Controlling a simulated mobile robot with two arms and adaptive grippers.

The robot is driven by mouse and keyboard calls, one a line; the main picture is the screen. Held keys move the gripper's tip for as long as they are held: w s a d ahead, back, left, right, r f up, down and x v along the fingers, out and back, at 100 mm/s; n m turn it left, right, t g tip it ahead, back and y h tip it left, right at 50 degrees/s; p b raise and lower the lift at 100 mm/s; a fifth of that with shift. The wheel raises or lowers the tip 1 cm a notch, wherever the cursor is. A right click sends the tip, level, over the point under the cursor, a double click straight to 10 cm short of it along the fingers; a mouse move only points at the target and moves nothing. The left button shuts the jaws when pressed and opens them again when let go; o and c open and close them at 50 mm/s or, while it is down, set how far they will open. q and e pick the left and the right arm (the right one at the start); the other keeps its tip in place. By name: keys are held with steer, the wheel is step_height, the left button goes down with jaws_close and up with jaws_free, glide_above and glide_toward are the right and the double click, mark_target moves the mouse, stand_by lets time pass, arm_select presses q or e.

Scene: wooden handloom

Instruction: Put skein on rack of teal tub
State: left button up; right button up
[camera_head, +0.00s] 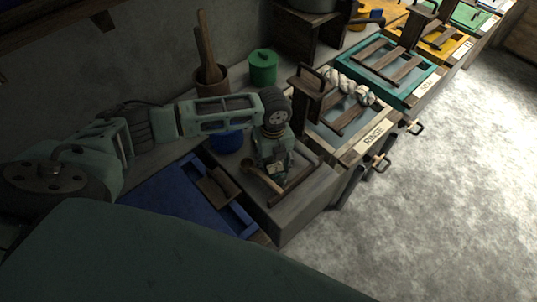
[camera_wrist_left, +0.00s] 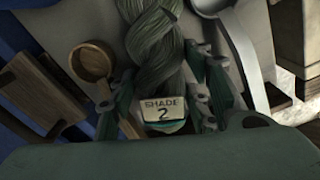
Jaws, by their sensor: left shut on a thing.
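My left gripper (camera_head: 275,172) points down over the grey worktop block beside the blue tray. It is shut on a grey-green twisted skein (camera_wrist_left: 150,35), near its end with the white "SHADE 2" tag (camera_wrist_left: 163,110), as the left wrist view shows between the fingers (camera_wrist_left: 162,98). In the head view the gripper mostly hides the skein. The teal tub (camera_head: 426,84) is farther along the row, beyond the RINSE tub. Its rack (camera_head: 396,70) of brown wooden slats lies across the top, with no skein visible on it. My right gripper is not in view.
The RINSE tub (camera_head: 364,147) has a white skein (camera_head: 348,86) across its rack and a dark upright post (camera_head: 311,94) at its near side. A wooden ladle (camera_wrist_left: 92,62) and a metal ladle (camera_wrist_left: 242,60) flank the gripper. A green canister (camera_head: 263,67) stands behind.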

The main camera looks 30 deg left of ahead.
arm_select(q)
steer(key=c, duration=0.4)
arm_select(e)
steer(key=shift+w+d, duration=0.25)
arm_select(q)
steer(key=shift+r, duration=0.1)
